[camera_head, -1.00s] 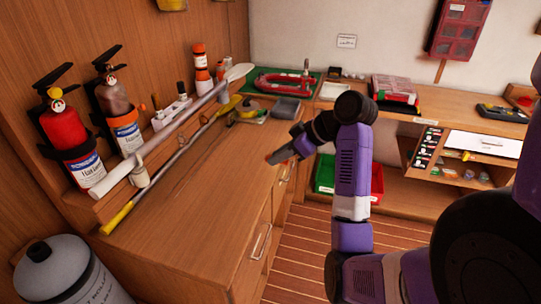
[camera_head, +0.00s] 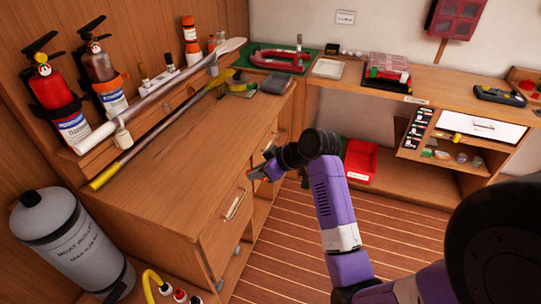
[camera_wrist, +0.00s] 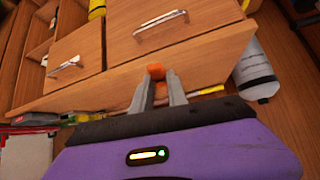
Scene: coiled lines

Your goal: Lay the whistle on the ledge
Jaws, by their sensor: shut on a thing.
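My gripper (camera_head: 258,173) is at the front edge of the wooden bench, by the drawers, in the head view. In the wrist view my gripper (camera_wrist: 156,86) has its two grey fingers closed on a small orange thing, which I take for the whistle (camera_wrist: 155,71). Only its rounded end shows beyond the fingertips. In the head view the whistle is tiny and mostly hidden. A narrow raised wooden ledge (camera_head: 180,99) runs along the left wall at the back of the bench, well left of my gripper.
A white paddle (camera_head: 150,104) and a yellow-ended pole (camera_head: 150,138) lie along the ledge side. Fire extinguishers (camera_head: 58,112) hang behind. The bench top (camera_head: 190,150) is clear in the middle. A grey cylinder (camera_head: 70,245) stands at lower left, and a drawer handle (camera_head: 236,205) projects in front.

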